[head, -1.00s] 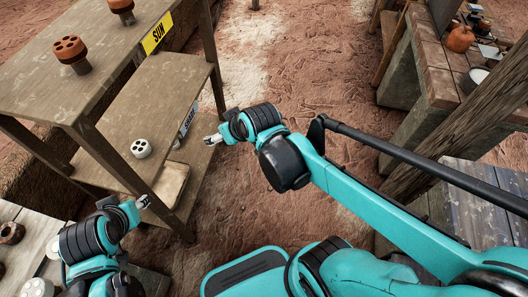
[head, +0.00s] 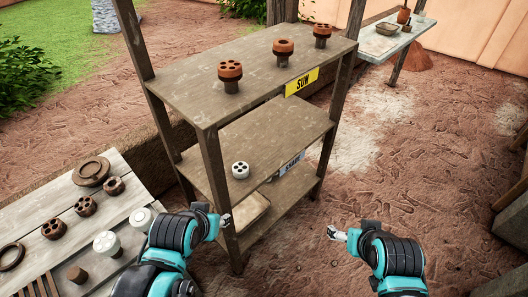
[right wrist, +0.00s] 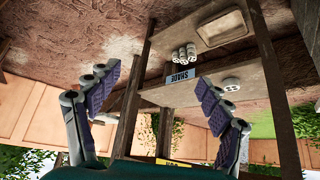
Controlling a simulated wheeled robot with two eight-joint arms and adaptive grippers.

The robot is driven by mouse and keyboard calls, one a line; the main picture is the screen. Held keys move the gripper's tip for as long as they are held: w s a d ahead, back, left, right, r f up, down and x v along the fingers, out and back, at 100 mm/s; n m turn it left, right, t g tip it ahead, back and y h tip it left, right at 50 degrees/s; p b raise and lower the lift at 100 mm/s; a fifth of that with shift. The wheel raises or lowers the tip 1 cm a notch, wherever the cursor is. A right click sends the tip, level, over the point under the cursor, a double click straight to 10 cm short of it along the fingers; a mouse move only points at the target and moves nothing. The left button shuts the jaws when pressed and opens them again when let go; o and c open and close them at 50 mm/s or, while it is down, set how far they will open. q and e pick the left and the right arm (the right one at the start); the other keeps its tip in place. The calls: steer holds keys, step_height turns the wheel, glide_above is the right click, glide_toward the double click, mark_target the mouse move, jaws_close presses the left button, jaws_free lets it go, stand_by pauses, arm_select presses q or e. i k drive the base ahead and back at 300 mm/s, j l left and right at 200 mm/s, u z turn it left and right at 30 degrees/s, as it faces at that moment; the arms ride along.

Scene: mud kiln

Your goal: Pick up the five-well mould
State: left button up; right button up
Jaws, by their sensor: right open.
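A white round mould with several dark wells (head: 240,170) sits on the middle shelf; I cannot count its wells surely. In the right wrist view a white round piece (right wrist: 231,84) lies on a shelf board beyond the fingers. Red-brown moulds with wells (head: 230,76) (head: 283,50) (head: 323,34) stand on the top board. My left gripper (head: 225,218) is by the rack's front post, apart from the moulds; its jaws are too small to judge. My right gripper (head: 332,232) is open and empty, over bare ground right of the rack; its spread fingers show in the right wrist view (right wrist: 158,105).
The wooden rack (head: 187,85) bears a yellow SUN sign (head: 302,82) and a SHADE sign (right wrist: 181,73). A slatted table (head: 27,213) at left holds brown and white moulds and rings. Bare ground lies right of the rack.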

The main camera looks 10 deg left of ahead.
mark_target(107, 243)
steer(key=u, duration=2.05)
